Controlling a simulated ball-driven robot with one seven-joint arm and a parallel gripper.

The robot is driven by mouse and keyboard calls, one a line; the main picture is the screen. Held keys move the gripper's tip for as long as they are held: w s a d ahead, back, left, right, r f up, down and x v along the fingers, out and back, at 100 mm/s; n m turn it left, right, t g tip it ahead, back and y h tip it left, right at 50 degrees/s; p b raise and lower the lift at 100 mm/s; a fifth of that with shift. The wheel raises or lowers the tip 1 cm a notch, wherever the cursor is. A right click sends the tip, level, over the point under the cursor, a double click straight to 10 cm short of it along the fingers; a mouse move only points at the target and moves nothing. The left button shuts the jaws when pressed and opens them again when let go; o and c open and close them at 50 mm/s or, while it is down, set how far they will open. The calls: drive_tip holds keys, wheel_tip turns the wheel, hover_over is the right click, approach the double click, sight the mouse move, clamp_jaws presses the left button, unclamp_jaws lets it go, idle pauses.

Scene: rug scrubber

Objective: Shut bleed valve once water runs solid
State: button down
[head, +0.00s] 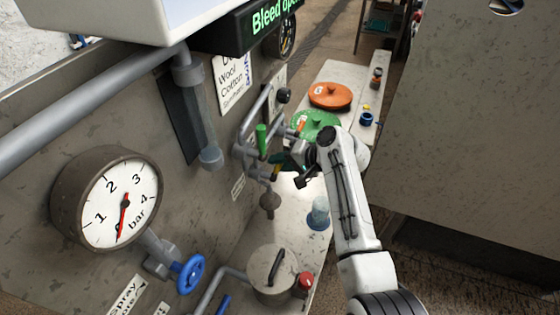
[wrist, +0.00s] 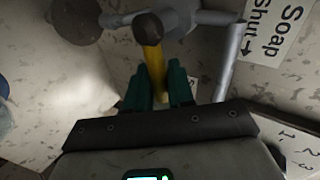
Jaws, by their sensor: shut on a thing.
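My gripper (head: 287,163) is at the pipework on the panel. In the wrist view its dark green fingers (wrist: 158,88) are shut around a yellow lever handle (wrist: 153,68), which hangs from a grey pipe fitting (wrist: 180,17). The yellow handle also shows small in the head view (head: 276,171). A "Soap Shut" label with an arrow (wrist: 272,32) is beside it in the wrist view; I cannot tell which valve it marks. I cannot make out running water.
A green lever (head: 262,138) stands just left of my gripper. The pressure gauge (head: 105,198) has its red needle pointing down, near the dial's bottom. A blue handwheel (head: 190,273), a lidded pot (head: 272,272) and a clear cup (head: 319,212) are nearby. Green (head: 317,124) and orange (head: 330,95) lids lie behind.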

drive_tip(key=shift+f+m+g, duration=0.3)
drive_tip(key=shift+g, duration=0.1)
drive_tip(key=shift+f, duration=0.15)
drive_tip(key=c, duration=1.1)
unclamp_jaws()
drive_tip(key=v, duration=1.1)
drive_tip(key=shift+w+f+b, duration=0.1)
drive_tip(key=shift+b, duration=0.25)
